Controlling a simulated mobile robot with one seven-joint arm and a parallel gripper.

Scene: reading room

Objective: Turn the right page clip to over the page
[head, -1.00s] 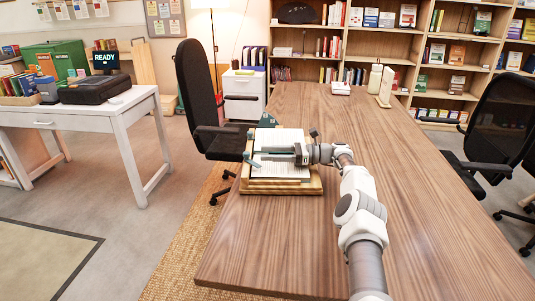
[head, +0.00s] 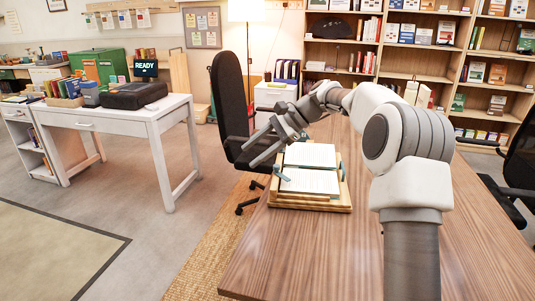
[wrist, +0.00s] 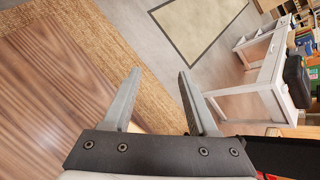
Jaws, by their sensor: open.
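An open book with two printed white pages (head: 309,180) lies on a wooden stand (head: 311,205) at the left edge of the table. A small dark teal clip (head: 342,171) is at the right edge of the book; it looks to point along the edge, beside the page. Another teal clip (head: 281,174) is at the left edge, near the page's side. My gripper (head: 248,156) is raised to the left of the book, beyond the table edge, in front of the chair. In the wrist view its fingers (wrist: 159,75) are apart and empty. The book is outside the wrist view.
The wooden table (head: 300,258) is bare in front of the stand. A black office chair (head: 228,100) stands close behind my gripper. A white desk (head: 135,118) with a black case is at the left. Bookshelves (head: 425,52) line the back.

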